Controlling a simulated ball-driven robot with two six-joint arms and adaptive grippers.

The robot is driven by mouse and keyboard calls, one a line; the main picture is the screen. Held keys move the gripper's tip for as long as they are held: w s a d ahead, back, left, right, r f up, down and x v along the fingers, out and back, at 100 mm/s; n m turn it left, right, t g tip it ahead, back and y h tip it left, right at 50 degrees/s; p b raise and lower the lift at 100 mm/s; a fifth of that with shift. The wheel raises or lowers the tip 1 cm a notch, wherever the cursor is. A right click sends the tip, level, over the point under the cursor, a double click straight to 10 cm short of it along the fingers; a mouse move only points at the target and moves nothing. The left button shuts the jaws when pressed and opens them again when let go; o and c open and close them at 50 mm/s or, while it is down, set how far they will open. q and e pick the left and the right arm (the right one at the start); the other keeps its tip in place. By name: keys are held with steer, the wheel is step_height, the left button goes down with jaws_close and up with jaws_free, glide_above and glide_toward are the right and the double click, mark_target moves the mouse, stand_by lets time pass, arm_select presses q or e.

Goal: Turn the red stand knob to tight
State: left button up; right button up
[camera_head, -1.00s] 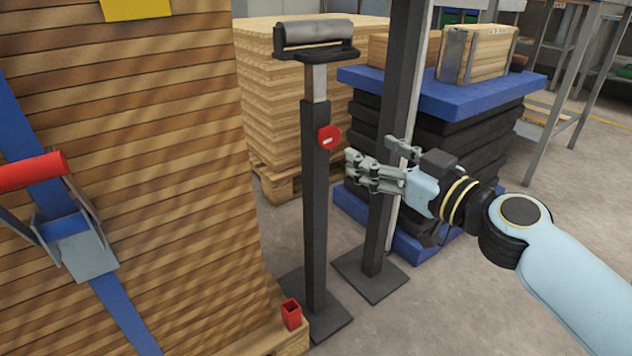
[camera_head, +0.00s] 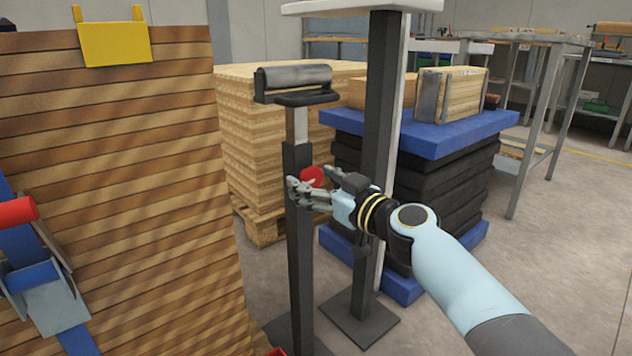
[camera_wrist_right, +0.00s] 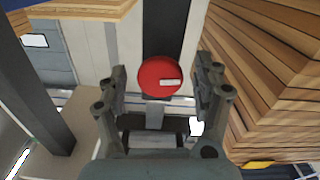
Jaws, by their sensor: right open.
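The red stand knob (camera_head: 312,176) is on the side of the dark upright post of the roller stand (camera_head: 299,240). In the right wrist view the round knob (camera_wrist_right: 160,78) has a white mark on its right half and lies between my open fingers. My right gripper (camera_head: 310,193) is open at the knob in the head view, and its fingers partly hide the knob. In the right wrist view the gripper (camera_wrist_right: 161,90) has one finger to each side of the knob, with gaps between. The left gripper is not in view.
A second dark post (camera_head: 375,170) with a flat base stands just right of the roller stand. A stack of wooden boards (camera_head: 110,200) fills the left. Behind are a pallet of planks (camera_head: 250,150) and a blue-topped stack (camera_head: 425,133). Open floor lies at right.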

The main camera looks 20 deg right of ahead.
steer(key=c, duration=1.2)
steer(key=shift+o, duration=0.2)
